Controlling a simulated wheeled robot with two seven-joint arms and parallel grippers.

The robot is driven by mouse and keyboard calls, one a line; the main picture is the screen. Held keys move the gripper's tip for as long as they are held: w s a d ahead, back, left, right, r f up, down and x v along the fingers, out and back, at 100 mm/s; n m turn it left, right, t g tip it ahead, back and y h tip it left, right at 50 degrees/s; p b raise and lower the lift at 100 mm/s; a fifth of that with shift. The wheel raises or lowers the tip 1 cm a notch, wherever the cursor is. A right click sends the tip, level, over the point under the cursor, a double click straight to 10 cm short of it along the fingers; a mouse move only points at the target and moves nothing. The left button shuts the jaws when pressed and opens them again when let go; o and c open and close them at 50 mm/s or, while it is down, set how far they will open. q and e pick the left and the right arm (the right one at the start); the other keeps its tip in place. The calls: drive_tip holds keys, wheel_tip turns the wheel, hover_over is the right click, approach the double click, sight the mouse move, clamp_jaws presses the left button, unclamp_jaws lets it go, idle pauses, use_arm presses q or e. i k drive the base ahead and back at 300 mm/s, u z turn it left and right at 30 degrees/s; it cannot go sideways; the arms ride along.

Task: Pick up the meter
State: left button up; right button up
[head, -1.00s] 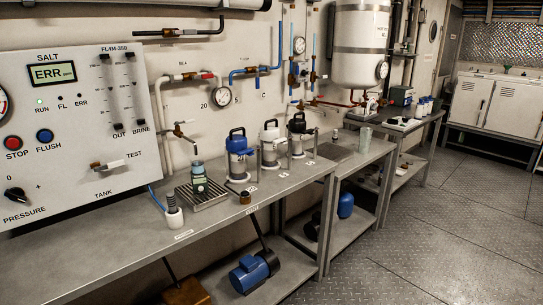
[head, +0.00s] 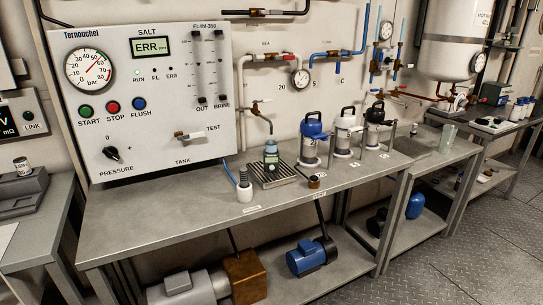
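A small handheld device with a teal top and a dark lower body (head: 271,156), which looks like the meter, stands upright on a slatted metal drip tray (head: 286,180) on the grey bench (head: 180,207). It is below the test tap (head: 265,118). To its left, a white cup (head: 244,193) holds a dark ribbed piece, with a blue tube running up beside it. Neither of my grippers is in view.
Blue (head: 311,143), white (head: 343,137) and black-topped (head: 374,131) canisters stand right of the tray. A small brown piece (head: 314,182) lies near its front. The bench's left front is clear.

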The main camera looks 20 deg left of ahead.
sight(270, 152)
drive_tip(key=k, duration=0.4)
drive_tip(key=u, duration=0.7)
drive_tip(key=i, duration=0.75)
drive_tip(key=u, duration=0.2)
